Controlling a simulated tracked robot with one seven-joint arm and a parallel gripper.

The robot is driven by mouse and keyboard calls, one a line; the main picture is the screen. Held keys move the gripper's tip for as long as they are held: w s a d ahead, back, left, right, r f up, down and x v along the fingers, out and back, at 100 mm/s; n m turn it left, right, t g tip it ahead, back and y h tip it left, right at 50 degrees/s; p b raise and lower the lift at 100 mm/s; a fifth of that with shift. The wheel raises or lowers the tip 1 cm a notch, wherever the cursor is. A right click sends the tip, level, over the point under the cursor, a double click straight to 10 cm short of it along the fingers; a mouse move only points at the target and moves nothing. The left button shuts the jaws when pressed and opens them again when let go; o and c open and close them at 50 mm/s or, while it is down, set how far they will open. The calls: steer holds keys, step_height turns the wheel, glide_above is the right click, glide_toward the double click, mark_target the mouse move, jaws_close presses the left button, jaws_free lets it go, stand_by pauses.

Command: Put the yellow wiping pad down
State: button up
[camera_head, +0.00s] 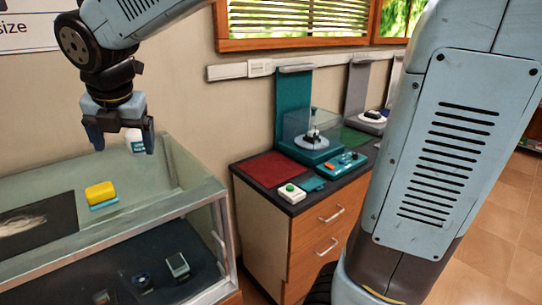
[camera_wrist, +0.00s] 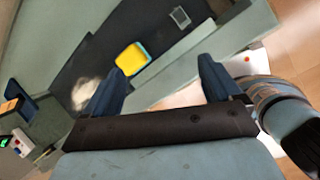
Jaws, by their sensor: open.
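The yellow wiping pad (camera_head: 101,191) has a blue underside and lies on the glass top of the display case (camera_head: 150,218), right of a dark mat. It also shows in the wrist view (camera_wrist: 131,57), upper left of centre. My gripper (camera_head: 120,143) is open and empty, above and apart from the pad, a little to its right in the head view. Both fingers show in the wrist view (camera_wrist: 163,85), with nothing between them.
A dark mat (camera_head: 42,232) with a pale smear lies on the case. Small devices lie inside the case, including a square one (camera_head: 177,265). A wooden cabinet (camera_head: 318,228) with a red mat (camera_head: 270,167) stands to the right.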

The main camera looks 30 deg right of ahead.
steer(key=s+d+f+m, duration=0.1)
steer(key=s+d+m, duration=0.3)
steer(key=d+m, duration=0.5)
steer(key=s+d+f+m, duration=0.1)
steer(key=s+d+m, duration=0.4)
steer(key=d+m, duration=0.4)
steer(key=s+d+f+m+t, duration=0.1)
steer(key=s+d+m, duration=0.4)
steer(key=d+m, duration=0.4)
steer(key=shift+m+h, duration=0.4)
steer(key=shift+m, duration=2.4)
steer(key=shift+a+f, duration=0.1)
